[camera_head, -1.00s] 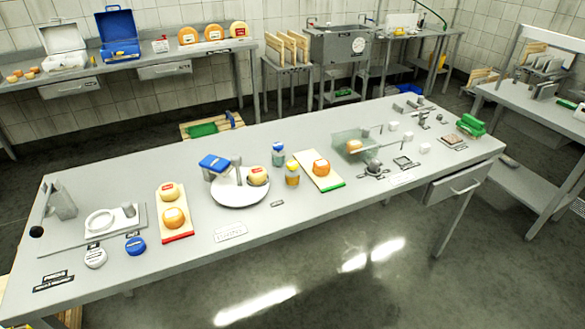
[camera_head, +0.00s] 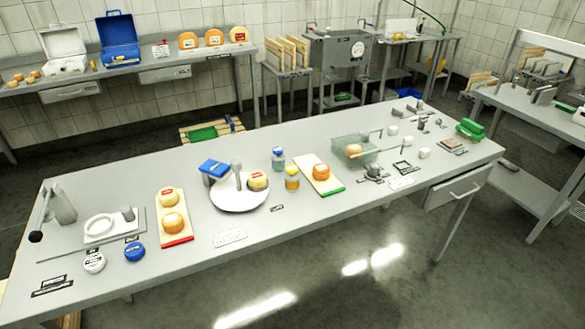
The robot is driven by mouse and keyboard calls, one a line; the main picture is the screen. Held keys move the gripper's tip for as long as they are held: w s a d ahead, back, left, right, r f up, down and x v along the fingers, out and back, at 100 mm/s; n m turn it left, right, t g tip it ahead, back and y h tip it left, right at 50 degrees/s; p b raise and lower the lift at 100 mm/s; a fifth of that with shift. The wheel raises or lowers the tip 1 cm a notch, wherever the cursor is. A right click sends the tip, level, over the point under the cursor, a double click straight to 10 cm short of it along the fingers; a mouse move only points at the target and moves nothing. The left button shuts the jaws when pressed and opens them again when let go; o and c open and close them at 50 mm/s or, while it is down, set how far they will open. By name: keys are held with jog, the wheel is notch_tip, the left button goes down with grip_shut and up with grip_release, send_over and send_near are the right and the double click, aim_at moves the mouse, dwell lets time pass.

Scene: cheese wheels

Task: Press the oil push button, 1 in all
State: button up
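Two round, button-like discs lie near the front left of the long grey table: a white one (camera_head: 94,262) and a blue one (camera_head: 134,252). Each has a small dark label beside it. The lettering is too small to read, so I cannot tell which, if either, is the oil push button. A bottle with a yellow top and amber contents (camera_head: 292,178) stands upright mid-table. A bottle with a blue cap (camera_head: 278,158) stands just behind it. My gripper is not in view.
The long table (camera_head: 330,225) also carries a white round plate (camera_head: 232,202), boards with cheese wheels (camera_head: 173,223), a clear box (camera_head: 365,149) and small metal parts. A shelf with cases (camera_head: 119,36) runs along the back wall. Open floor lies before the table.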

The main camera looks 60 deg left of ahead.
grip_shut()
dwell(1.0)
